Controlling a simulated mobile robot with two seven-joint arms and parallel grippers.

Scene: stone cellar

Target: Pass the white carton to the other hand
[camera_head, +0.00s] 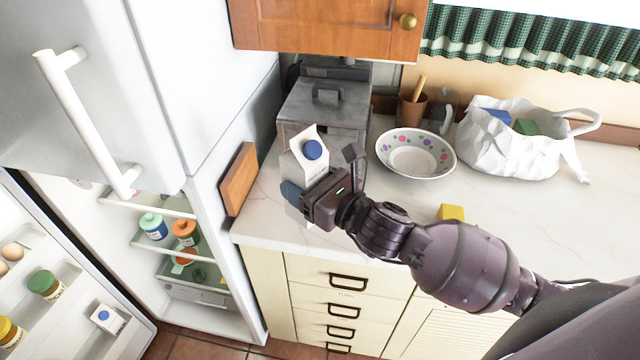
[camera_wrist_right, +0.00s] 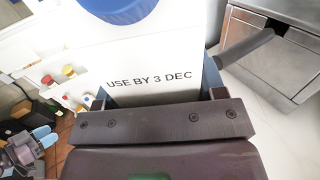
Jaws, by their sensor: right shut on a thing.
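The white carton (camera_head: 303,158) with a blue cap is held in my right gripper (camera_head: 322,177), above the counter's left end. The carton is tilted, its cap facing the head camera. In the right wrist view the carton (camera_wrist_right: 150,62) fills the space between the fingers, with "USE BY 3 DEC" printed on it. My left gripper is outside the head view. It shows at the lower left edge of the right wrist view (camera_wrist_right: 44,137), small, with blue fingertips and apart from the carton; its opening is unclear.
The fridge (camera_head: 205,60) stands open at left; its door holds jars and another small white carton (camera_head: 106,318). A grey metal box (camera_head: 322,105), a wooden board (camera_head: 238,180), a dotted bowl (camera_head: 415,172), a brown cup (camera_head: 411,110) and a white bag (camera_head: 510,155) are on the counter (camera_head: 400,212).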

